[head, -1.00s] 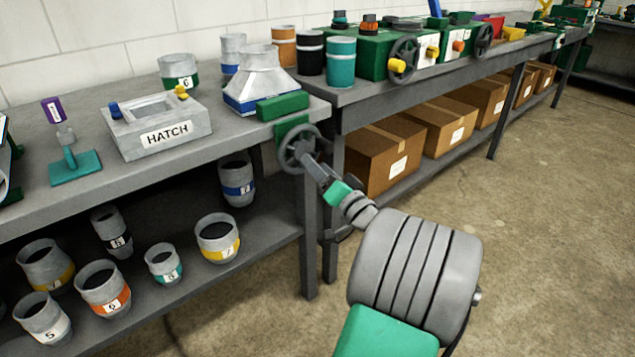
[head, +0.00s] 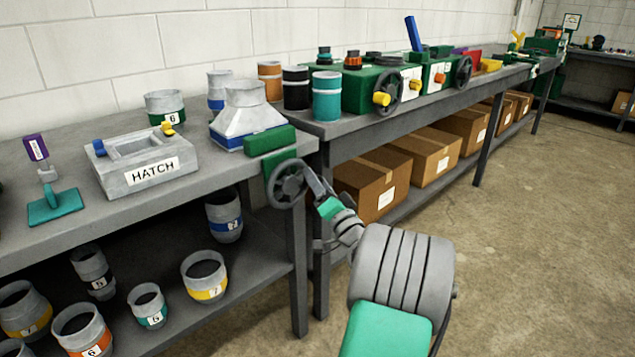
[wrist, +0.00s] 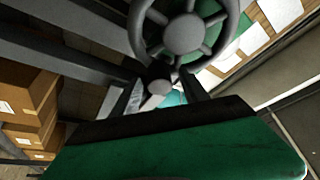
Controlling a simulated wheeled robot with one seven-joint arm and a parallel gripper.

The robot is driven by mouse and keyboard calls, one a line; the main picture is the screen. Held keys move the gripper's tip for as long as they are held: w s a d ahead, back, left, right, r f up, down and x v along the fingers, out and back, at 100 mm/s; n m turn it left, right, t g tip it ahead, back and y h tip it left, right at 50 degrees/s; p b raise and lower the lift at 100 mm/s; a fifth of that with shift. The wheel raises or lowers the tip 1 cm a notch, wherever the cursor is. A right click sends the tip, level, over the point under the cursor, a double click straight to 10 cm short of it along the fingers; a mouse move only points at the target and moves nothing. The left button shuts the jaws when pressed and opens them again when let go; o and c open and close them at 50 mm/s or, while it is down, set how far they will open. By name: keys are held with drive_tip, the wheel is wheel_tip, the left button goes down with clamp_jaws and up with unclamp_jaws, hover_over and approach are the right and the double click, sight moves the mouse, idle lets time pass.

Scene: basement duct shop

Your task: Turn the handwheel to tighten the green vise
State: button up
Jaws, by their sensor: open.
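The green vise (head: 270,140) sits at the right front corner of the near bench. Its grey spoked handwheel (head: 287,184) hangs in front of the bench edge, and it fills the top middle of the wrist view (wrist: 185,33). My gripper (head: 313,183) is at the right side of the wheel's rim. I cannot tell whether either finger touches the knob. The vise's jaws are hard to make out.
A grey HATCH box (head: 142,163) and a square-to-round duct piece (head: 246,112) stand on the near bench. Labelled duct collars (head: 205,276) fill its lower shelf. Another bench with green machines (head: 370,92) and cardboard boxes (head: 375,184) adjoins on the right. The floor at right is clear.

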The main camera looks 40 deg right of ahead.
drive_tip(key=shift+c, duration=0.5)
clamp_jaws()
idle(0.8)
